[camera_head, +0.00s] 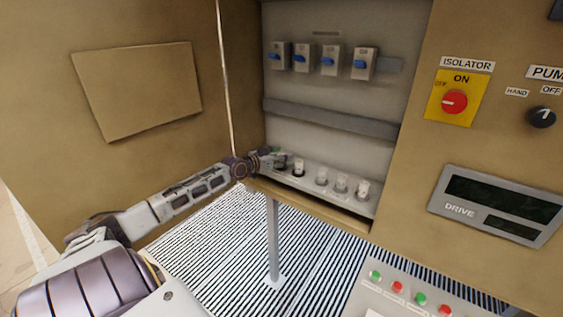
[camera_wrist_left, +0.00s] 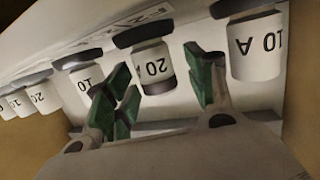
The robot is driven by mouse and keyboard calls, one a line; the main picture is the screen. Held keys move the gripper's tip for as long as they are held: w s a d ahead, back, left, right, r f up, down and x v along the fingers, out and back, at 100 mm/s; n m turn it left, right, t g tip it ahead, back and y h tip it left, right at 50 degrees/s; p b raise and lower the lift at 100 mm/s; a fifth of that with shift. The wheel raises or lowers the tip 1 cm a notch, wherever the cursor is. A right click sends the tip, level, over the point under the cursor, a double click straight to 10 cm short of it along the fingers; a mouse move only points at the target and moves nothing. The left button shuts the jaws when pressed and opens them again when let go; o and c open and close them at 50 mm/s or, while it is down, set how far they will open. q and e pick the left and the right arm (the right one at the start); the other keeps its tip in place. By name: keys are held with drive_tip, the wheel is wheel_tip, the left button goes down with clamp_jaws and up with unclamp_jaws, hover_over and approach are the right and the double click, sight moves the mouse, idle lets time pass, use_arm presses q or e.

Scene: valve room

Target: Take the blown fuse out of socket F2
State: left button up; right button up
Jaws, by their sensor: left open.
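My left gripper (camera_head: 279,160) reaches into the open cabinet at the left end of the lower fuse row. In the left wrist view its green-padded fingers (camera_wrist_left: 160,84) are open. A white fuse marked 20 A (camera_wrist_left: 152,62), with a dark band at its end, shows in the gap between them; neither finger clearly touches it. An upside-down label near its socket (camera_wrist_left: 150,15) seems to read F2. A 10 A fuse (camera_wrist_left: 255,48) is right of the fingers, and another 10 A fuse (camera_wrist_left: 85,84) is to the left. My right gripper is out of view.
In the head view, more white fuses (camera_head: 341,183) continue rightward along the ledge. Blue-levered breakers (camera_head: 302,58) sit above a grey rail (camera_head: 330,118). The open cabinet door (camera_head: 140,90) is at left. A red isolator knob (camera_head: 454,101) is on the right panel.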

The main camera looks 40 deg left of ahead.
use_arm(q)
drive_tip(key=c, duration=1.2)
drive_tip(key=shift+o, duration=0.2)
drive_tip(key=shift+r, duration=0.1)
drive_tip(key=shift+r+b, duration=0.65)
drive_tip(key=shift+r, duration=4.25)
